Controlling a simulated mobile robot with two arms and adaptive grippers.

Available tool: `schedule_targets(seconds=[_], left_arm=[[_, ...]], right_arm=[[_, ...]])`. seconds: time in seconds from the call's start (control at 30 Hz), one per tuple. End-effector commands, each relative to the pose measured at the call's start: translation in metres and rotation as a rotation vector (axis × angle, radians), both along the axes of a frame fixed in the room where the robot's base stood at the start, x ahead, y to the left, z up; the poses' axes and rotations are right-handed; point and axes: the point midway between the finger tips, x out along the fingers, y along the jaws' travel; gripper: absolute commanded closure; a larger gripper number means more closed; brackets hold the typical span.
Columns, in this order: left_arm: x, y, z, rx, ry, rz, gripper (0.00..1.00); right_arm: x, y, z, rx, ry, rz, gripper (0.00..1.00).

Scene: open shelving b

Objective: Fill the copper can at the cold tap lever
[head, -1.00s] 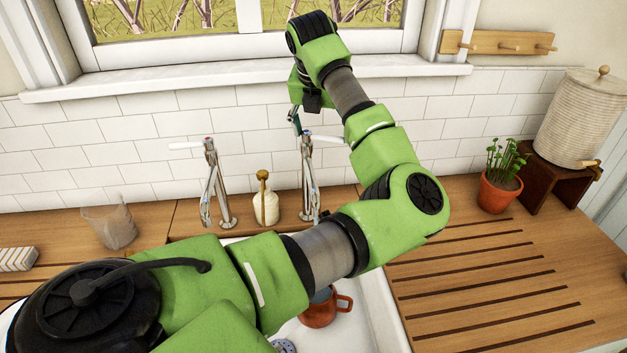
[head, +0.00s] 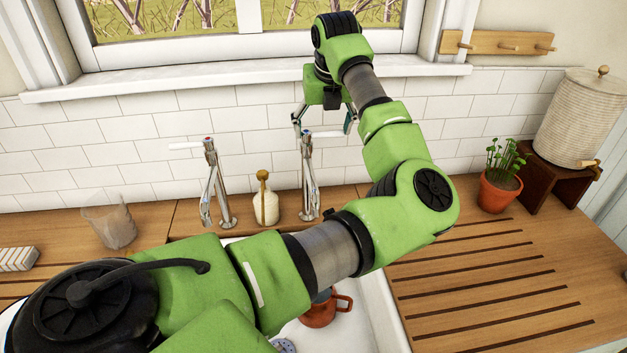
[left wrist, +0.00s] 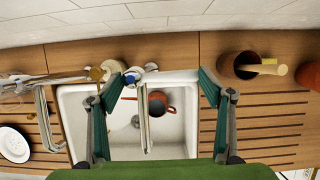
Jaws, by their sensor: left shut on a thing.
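The copper can (head: 318,313) stands in the white sink, partly hidden by my left arm. In the left wrist view the can (left wrist: 158,103) lies beneath the right tap's spout (left wrist: 143,118). The cold tap lever (head: 326,134) is white and points right from the top of the right chrome tap (head: 308,175). My left gripper (head: 324,120) is at this lever, its fingers wide apart at either side with the lever between them. The left wrist view shows the fingers (left wrist: 166,84) around the tap's top. The exact contact is hard to see. My right gripper is out of view.
A second chrome tap (head: 213,185) stands left. A soap bottle (head: 265,205) is between the taps. A clear glass (head: 116,226) stands left on the wooden counter. A potted plant (head: 499,186) and a ribbed crock (head: 580,120) stand right. The grooved drainboard (head: 480,280) is clear.

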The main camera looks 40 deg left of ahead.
Motion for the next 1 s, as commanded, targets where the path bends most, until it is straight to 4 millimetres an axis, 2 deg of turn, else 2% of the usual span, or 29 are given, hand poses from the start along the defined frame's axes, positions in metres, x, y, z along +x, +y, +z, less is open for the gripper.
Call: schedule_targets(seconds=[0.03,0.1,0.53,0.67,1.0], left_arm=[[-0.001,0.000,-0.004,-0.005,0.004,0.002,0.25],[-0.001,0.000,-0.003,-0.005,0.004,0.002,0.08],[-0.001,-0.001,0.005,0.000,-0.002,0.001,0.08],[-0.004,-0.007,0.022,0.000,-0.004,0.000,0.08],[-0.021,-0.029,0.087,-0.001,-0.001,-0.001,0.08]], right_arm=[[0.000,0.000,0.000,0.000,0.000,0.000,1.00],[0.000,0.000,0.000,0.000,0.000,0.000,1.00],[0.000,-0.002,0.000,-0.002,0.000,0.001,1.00],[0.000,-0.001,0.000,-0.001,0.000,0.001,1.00],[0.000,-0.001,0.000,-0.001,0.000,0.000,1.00]])
